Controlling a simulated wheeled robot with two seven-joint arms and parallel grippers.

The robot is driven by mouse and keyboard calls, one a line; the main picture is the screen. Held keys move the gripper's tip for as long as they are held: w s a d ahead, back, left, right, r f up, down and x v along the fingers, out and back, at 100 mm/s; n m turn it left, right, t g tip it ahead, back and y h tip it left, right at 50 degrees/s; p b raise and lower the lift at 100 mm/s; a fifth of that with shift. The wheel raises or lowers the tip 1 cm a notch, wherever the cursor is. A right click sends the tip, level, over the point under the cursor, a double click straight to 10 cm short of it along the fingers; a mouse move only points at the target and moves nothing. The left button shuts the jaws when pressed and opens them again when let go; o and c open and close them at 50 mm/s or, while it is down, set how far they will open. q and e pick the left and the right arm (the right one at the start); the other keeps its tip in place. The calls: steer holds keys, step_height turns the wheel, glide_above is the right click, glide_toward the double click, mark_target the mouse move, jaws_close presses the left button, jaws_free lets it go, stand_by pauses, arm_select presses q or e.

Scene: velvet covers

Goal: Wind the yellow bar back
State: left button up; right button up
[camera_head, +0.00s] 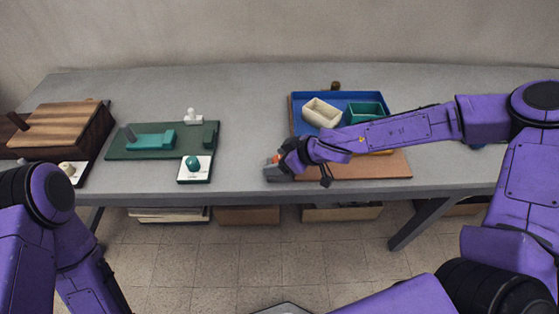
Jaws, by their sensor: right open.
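A device with a blue tray-like back (347,97) and an orange-brown board (380,165) in front stands right of centre on the table. A thin yellow-orange strip (385,152) shows below my right forearm, between the two; it may be the yellow bar, mostly hidden by the arm. A grey block (286,174) with a small orange part (276,158) sits at the board's left end. My right gripper (304,168) is open right beside this block, over the board's left end; I cannot tell whether they touch. My left gripper is out of view; only its arm shows at lower left.
A cream bin (322,112) and a green bin (366,112) sit in the blue tray. A green board (118,150) with a white-plated knob (194,166) and a wooden box (65,128) stand left. The table (248,120) is clear between the boards.

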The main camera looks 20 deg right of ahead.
steer(key=c, duration=1)
